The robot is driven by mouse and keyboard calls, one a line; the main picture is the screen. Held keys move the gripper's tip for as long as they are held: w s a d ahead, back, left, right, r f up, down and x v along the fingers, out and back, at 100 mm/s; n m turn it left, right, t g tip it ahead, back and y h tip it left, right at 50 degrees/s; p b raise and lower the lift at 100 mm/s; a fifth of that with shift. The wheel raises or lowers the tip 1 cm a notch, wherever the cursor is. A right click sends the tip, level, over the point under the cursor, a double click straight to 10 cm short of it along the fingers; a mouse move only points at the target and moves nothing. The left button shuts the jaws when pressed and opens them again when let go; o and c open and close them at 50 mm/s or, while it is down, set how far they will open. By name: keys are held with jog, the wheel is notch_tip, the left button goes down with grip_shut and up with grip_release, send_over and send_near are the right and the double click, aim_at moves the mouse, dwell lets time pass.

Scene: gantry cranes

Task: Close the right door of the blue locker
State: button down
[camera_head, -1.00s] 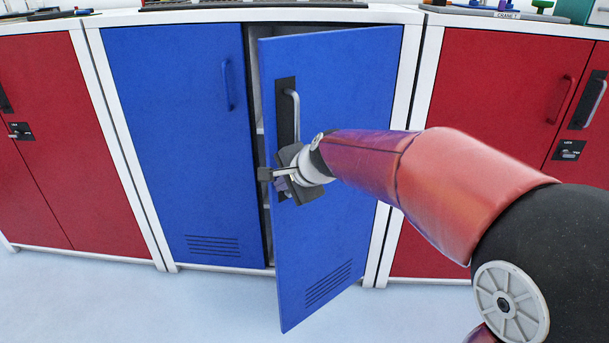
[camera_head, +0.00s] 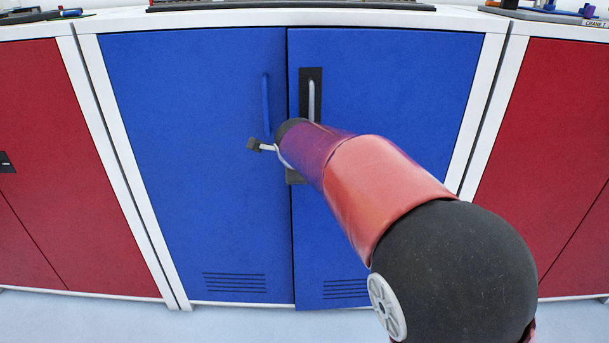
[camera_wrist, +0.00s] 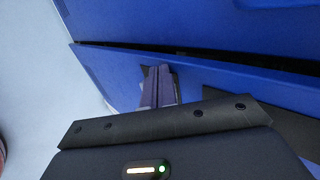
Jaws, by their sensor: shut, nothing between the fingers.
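The blue locker's right door (camera_head: 410,120) sits almost flush with its frame in the head view. The wrist view shows the right door (camera_wrist: 215,78) with a narrow dark gap along its edge, so it looks slightly ajar. The door carries a grey handle (camera_head: 312,100) on a black plate, partly hidden by my arm. The left door (camera_head: 180,150) is shut. My gripper (camera_wrist: 158,72) is shut and empty, its fingertips at the right door's face near the free edge. I cannot tell whether they touch it. My arm hides the fingers in the head view.
Red lockers stand on both sides, one at the left (camera_head: 40,170) and one at the right (camera_head: 535,140). A white countertop (camera_head: 250,17) with items on it runs above the lockers. The pale floor (camera_head: 90,322) in front is clear.

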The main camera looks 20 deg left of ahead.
jog(key=w, duration=0.1)
jog(key=w+a, duration=0.1)
jog(key=w+m, duration=0.1)
jog(key=shift+w+a+r+t+h, duration=0.25)
jog(key=shift+t+h, duration=0.05)
jog(key=shift+h, duration=0.1)
